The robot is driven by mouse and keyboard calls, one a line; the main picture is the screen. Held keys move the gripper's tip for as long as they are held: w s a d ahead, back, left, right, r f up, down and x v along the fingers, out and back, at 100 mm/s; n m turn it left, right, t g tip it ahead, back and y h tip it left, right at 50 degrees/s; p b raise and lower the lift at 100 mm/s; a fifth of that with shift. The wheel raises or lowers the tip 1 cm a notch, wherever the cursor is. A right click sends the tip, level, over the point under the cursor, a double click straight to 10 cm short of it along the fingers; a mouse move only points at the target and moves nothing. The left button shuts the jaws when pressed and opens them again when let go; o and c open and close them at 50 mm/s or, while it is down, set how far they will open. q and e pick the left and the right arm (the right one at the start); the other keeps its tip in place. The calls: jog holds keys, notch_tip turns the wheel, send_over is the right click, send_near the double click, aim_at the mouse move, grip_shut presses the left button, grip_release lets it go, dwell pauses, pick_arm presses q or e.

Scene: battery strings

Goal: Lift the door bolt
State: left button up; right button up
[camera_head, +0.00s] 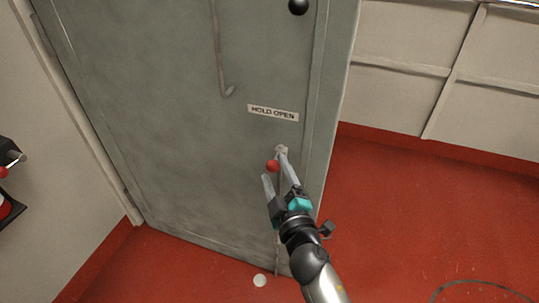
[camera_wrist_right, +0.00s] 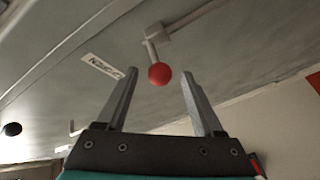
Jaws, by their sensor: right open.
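The grey door (camera_head: 170,110) fills the middle of the head view. A small red ball knob (camera_head: 273,165) of the door bolt is on its lower right part, below the "HOLD OPEN" label (camera_head: 273,113). In the right wrist view, the knob (camera_wrist_right: 159,74) sits on a short grey stem from a bracket (camera_wrist_right: 155,33). My right gripper (camera_head: 274,168) is open, with one finger on either side of the knob in the picture. I see no contact, and cannot tell the exact depth. Part of the bolt is hidden behind the gripper. My left gripper is not in view.
A hooked rod (camera_head: 220,60) and a black round knob (camera_head: 298,6) are higher on the door. A black and red object (camera_head: 8,180) is cut off at the left edge.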

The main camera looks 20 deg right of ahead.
aim_at(276, 159)
jog(key=shift+w, duration=2.9)
grip_shut()
